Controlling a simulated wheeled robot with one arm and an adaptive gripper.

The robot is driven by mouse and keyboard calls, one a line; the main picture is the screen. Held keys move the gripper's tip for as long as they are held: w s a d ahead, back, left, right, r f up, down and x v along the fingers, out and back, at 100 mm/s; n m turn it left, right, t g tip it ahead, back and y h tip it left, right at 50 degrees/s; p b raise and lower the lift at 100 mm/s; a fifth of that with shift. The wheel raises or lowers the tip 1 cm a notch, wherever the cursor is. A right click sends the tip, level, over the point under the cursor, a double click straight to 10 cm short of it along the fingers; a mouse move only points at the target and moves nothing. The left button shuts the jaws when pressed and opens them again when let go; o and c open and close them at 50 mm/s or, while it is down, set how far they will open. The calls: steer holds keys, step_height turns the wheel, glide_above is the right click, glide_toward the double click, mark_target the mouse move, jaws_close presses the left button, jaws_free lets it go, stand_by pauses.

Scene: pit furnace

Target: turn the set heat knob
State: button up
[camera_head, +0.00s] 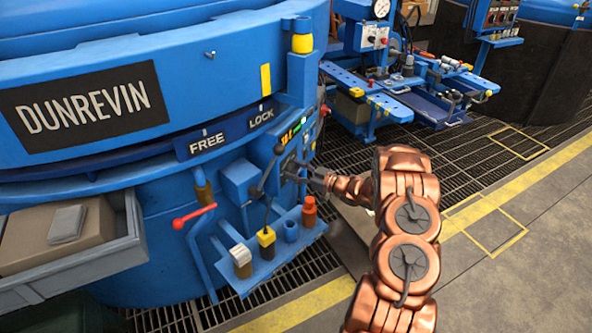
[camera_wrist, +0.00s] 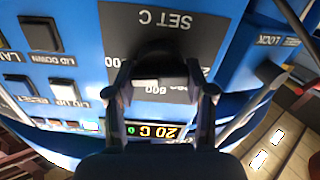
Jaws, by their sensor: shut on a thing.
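The set heat knob (camera_wrist: 157,52) is a dark round knob on a grey plate marked "SET C" (camera_wrist: 180,20), which appears upside down in the wrist view. Scale numbers, one reading 600, lie around it. My gripper (camera_wrist: 164,84) has one finger on each side of the knob and is shut on it. In the head view my gripper (camera_head: 302,175) reaches from the right to the blue furnace's control panel, and the knob is too small and covered to make out there. A lit display (camera_wrist: 152,131) sits beside the plate in the wrist view.
In the head view, a red-handled lever (camera_head: 194,216) and a blue shelf (camera_head: 262,268) with a red-topped bottle (camera_head: 309,212) lie below the panel.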

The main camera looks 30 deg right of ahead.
stand_by(0.3)
steer(key=o, duration=1.2)
steer(key=shift+c, duration=0.2)
steer(key=v, duration=1.2)
